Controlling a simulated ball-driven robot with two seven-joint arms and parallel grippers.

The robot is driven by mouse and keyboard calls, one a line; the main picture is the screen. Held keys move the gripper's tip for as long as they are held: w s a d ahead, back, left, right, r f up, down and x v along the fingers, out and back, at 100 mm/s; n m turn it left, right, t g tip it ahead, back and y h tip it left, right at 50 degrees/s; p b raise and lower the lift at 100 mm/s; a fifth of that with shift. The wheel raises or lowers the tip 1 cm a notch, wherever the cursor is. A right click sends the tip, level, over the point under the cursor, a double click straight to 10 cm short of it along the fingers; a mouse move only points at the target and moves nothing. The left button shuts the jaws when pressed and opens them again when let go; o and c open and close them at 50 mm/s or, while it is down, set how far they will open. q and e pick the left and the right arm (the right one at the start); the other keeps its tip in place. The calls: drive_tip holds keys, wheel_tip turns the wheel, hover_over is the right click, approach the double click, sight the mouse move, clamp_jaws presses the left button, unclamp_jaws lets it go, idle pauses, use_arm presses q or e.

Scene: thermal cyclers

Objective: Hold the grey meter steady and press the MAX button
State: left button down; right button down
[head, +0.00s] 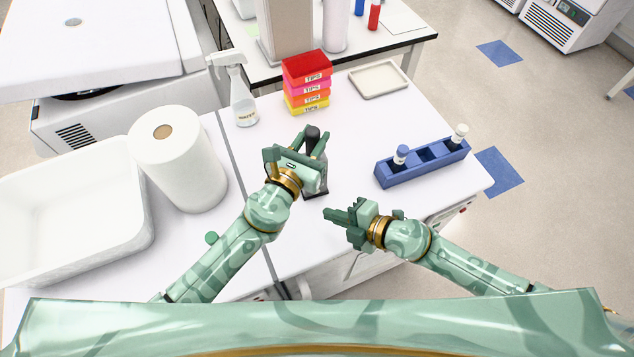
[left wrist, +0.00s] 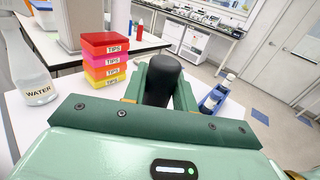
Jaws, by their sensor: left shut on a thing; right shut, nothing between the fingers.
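The meter shows as an upright dark body with a rounded black top (head: 312,132), standing on the white bench. Its black top also shows in the left wrist view (left wrist: 164,78), between the fingers. My left gripper (head: 313,146) is shut on the meter, with a finger on each side of it. The gripper and wrist hide most of the meter's body, and I cannot make out the MAX button. My right gripper (head: 330,214) is shut and empty, just right of and nearer than the meter's base, apart from it, its fingertips pointing left.
A blue rack (head: 424,170) with white-capped tubes stands at right. Stacked tip boxes (head: 307,83), a spray bottle (head: 241,102) and a shallow tray (head: 379,79) are behind the meter. A paper roll (head: 178,166) and white basin (head: 70,215) are at left. Bench between meter and rack is clear.

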idle(0.4)
use_arm(q)
drive_tip(key=c, duration=1)
unclamp_jaws()
drive_tip(key=shift+c, duration=0.2)
